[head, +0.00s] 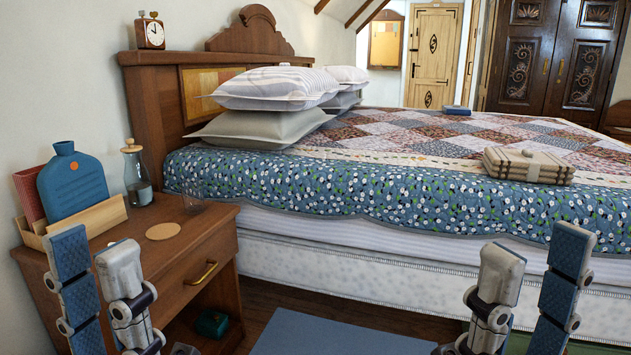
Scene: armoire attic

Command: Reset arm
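My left gripper (94,248) stands upright at the lower left, in front of the nightstand (215,245). Its two fingers, one with a blue textured pad and one pale grey, are apart with nothing held between them. My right gripper (537,250) stands upright at the lower right, in front of the side of the bed (390,262). Its fingers are also apart and empty. The lower parts of both arms are cut off by the bottom edge.
A tied bundle (528,165) lies on the bed. A blue rug (340,335) covers the floor.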

